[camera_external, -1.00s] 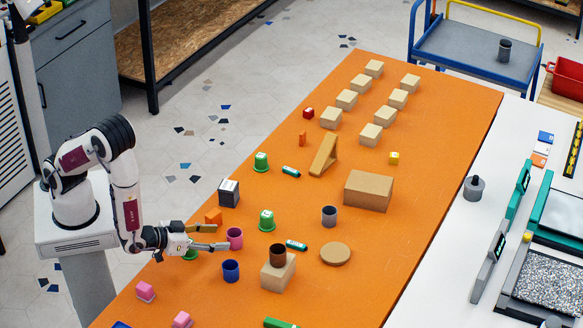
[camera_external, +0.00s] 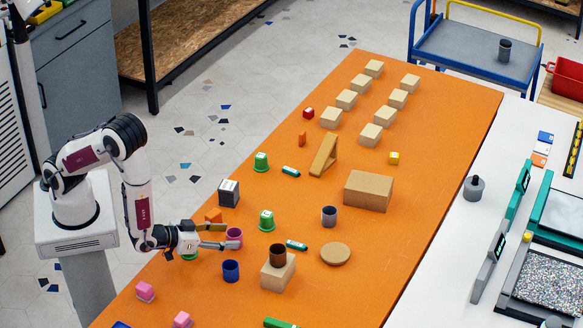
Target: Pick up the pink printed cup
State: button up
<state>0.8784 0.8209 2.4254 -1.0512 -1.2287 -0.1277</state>
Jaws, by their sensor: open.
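The pink printed cup (camera_external: 234,236) stands upright on the orange table (camera_external: 440,130), towards the near left side. My gripper (camera_external: 232,236) is low over the table with its fingers open, one on the far side and one on the near side of the pink cup. The cup sits between the fingers near their tips. The near finger hides part of its lower body. I cannot tell whether either finger touches it.
A blue cup (camera_external: 231,271) stands close in front. A green cup (camera_external: 266,220) stands to the right, and another green one (camera_external: 190,256) is partly hidden by my gripper. An orange block (camera_external: 213,215) lies just behind. A brown cup (camera_external: 278,255) stands on a wooden block (camera_external: 270,276).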

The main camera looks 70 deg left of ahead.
aim_at(234, 235)
jog(key=shift+x, duration=1.7)
jog(key=shift+a, duration=0.15)
jog(key=c, duration=1)
